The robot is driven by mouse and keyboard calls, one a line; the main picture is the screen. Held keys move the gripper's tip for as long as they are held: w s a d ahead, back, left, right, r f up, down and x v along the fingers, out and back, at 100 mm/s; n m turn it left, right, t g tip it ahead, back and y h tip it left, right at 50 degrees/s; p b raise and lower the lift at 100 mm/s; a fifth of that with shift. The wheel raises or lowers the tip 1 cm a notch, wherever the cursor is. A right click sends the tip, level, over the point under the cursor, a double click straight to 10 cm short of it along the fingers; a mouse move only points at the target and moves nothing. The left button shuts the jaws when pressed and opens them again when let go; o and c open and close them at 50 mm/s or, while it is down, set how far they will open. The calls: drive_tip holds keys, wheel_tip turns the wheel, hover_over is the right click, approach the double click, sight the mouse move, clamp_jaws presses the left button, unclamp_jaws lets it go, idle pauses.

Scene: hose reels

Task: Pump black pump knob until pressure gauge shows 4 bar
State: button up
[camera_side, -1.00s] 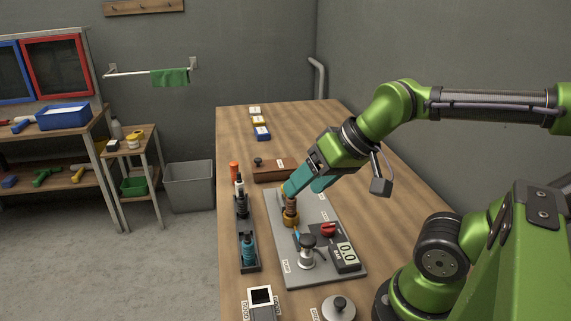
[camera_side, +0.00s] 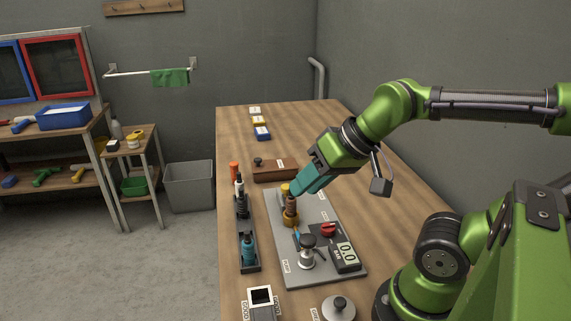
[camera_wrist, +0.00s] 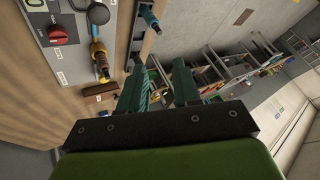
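The black pump knob (camera_side: 308,240) tops a silver pump on the grey plate (camera_side: 283,261). The pressure gauge (camera_side: 346,253) beside it reads 0.0. In the wrist view, the black knob (camera_wrist: 98,13) is at the top and the gauge (camera_wrist: 35,4) is cut off by the edge. A brass fitting with a ribbed upper part (camera_side: 291,212) stands upright behind the pump. My gripper (camera_side: 300,190) is tilted just above and behind that fitting, away from the knob. In the wrist view, its teal fingers (camera_wrist: 160,88) are apart with nothing between them.
A dark tray (camera_side: 247,262) with bottle-like fittings lies left of the plate. A brown block (camera_side: 272,171) lies behind, and a silver lidded thing (camera_side: 338,306) in front.

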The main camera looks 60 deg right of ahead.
clamp_jaws()
idle(1.4)
